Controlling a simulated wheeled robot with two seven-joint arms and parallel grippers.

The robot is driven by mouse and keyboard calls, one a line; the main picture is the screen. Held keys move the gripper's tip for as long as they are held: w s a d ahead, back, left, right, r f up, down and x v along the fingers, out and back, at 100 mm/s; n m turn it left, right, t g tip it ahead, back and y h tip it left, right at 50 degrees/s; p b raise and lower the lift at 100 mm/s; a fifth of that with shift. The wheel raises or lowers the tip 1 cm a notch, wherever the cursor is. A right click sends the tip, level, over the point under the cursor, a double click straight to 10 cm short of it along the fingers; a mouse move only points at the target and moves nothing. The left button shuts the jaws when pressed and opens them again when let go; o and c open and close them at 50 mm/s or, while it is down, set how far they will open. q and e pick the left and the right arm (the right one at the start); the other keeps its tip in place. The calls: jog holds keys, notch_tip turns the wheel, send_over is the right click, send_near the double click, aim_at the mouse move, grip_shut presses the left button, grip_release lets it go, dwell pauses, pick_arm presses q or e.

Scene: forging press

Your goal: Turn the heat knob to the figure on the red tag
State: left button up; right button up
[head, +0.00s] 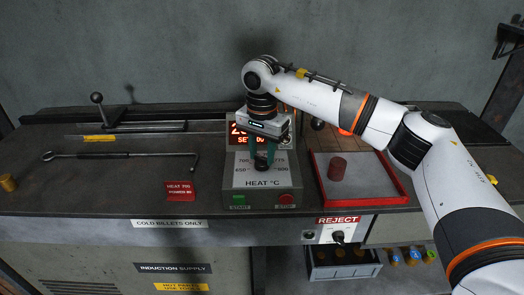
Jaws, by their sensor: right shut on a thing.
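The heat control box (283,183) stands in the middle of the bench, marked HEAT °C, with figures such as 700 and 650 on its sloped face. The heat knob (261,163) is mostly hidden under my right gripper (263,155), which points down and is shut on it. The red display (236,135) behind is partly covered by the gripper, so its full reading cannot be told. The red tag (180,191) lies on the bench left of the box and reads HEAT 700, with a smaller second line, POWER 80. My left gripper is not in view.
A green start button (240,200) and a red stop button (286,200) sit on the box's front. A red-rimmed tray (396,199) with a dark red cylinder (337,168) is at right.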

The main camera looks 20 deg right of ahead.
aim_at(262, 157)
dwell(0.4)
jog(key=o, duration=1)
notch_tip(262, 157, up, 12)
jog(key=shift+b, duration=0.4)
jog(key=shift+f, duration=0.1)
